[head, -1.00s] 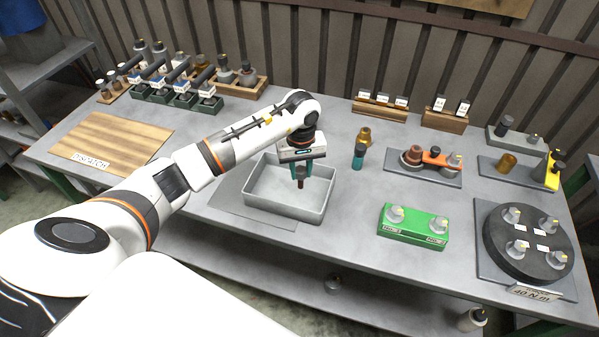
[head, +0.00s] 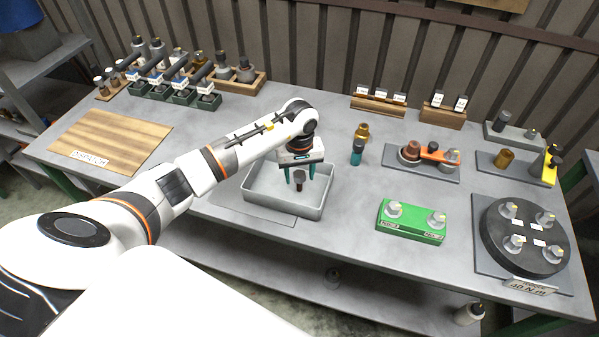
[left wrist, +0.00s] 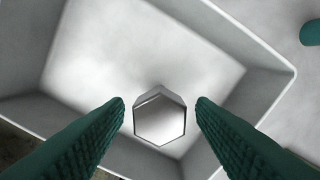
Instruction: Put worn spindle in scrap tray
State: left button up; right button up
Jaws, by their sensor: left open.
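The worn spindle (head: 299,185) has a dark hexagonal head and a reddish-brown lower part. It is upright inside the outline of the grey scrap tray (head: 262,204). My left gripper (head: 299,180) is open above the tray, its green fingers on either side of the spindle. In the left wrist view the hexagonal head (left wrist: 160,120) shows between the fingertips, with a gap on both sides. The tray wall (left wrist: 240,35) surrounds it there. The spindle's foot is hidden in that view, and I cannot tell whether it touches the tray floor. My right gripper is not in view.
A teal-and-dark part (head: 357,152) and a brass part (head: 362,132) stand right of the tray. A green block (head: 411,222) and a round black fixture (head: 525,238) are farther right. A wooden dispatch board (head: 110,140) lies left. The tray's other floor area looks empty.

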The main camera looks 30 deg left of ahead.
aim_at(300, 174)
pick_arm(q)
jog(key=shift+r, duration=0.25)
notch_tip(300, 174, up, 12)
jog(key=b, duration=0.3)
jog(key=shift+b, duration=0.35)
jog(key=shift+f, duration=0.15)
